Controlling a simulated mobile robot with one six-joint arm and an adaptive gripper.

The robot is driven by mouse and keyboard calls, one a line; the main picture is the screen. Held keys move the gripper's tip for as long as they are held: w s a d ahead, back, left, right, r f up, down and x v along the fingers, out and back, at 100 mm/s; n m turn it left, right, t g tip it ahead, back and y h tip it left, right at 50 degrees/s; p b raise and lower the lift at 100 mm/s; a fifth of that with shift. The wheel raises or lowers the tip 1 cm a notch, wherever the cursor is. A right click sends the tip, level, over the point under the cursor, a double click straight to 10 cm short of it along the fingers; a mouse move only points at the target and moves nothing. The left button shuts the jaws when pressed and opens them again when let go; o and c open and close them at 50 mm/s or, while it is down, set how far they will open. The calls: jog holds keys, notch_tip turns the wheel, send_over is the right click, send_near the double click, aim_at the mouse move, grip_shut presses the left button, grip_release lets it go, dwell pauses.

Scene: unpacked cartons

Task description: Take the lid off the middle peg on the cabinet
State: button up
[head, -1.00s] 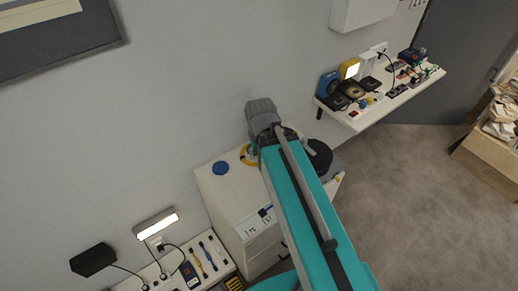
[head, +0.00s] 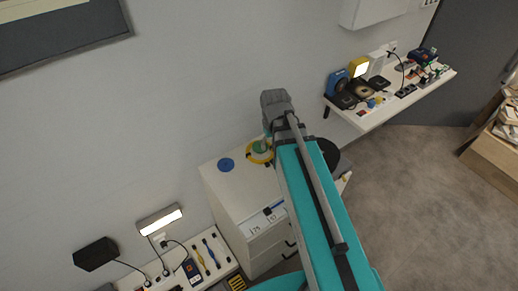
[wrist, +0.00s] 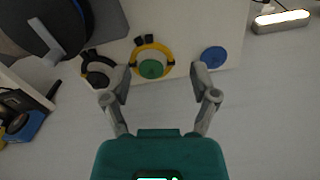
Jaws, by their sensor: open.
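The white cabinet (head: 238,188) stands against the wall. On its top, a round green lid-like piece (wrist: 151,68) sits at a yellow ring (wrist: 137,50) with dark blocks on its rim; the peg beneath is hidden. In the head view the green piece (head: 260,146) shows just left of my arm. A flat blue disc (wrist: 213,57) lies to its right in the wrist view, and a black ring-shaped piece (wrist: 99,80) to its left. My gripper (wrist: 160,79) is open and empty, its fingertips on either side of the green piece in that picture; the height gap is unclear.
A large black disc (wrist: 45,25) on a grey base is beside the black ring. A shelf (head: 372,118) with small devices is at the right. A lower board (head: 205,270) with tools and a lit lamp (head: 159,221) is at the left.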

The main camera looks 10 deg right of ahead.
jog(key=w+f+n+b, duration=0.3)
jog(key=w+n, duration=0.2)
jog(key=w, duration=0.4)
jog(key=w+f+n+b, duration=0.3)
jog(key=w+n, duration=0.3)
jog(key=w, duration=0.3)
jog(key=shift+f, duration=0.4)
notch_tip(320, 180, down, 9)
jog(key=b, duration=0.8)
jog(key=shift+r+b, duration=0.2)
jog(key=shift+b, duration=0.2)
jog(key=shift+f, duration=0.1)
jog(key=shift+w+f+b, duration=0.15)
jog(key=shift+f+b, duration=2.35)
jog(key=shift+b, duration=0.1)
jog(key=c, duration=1)
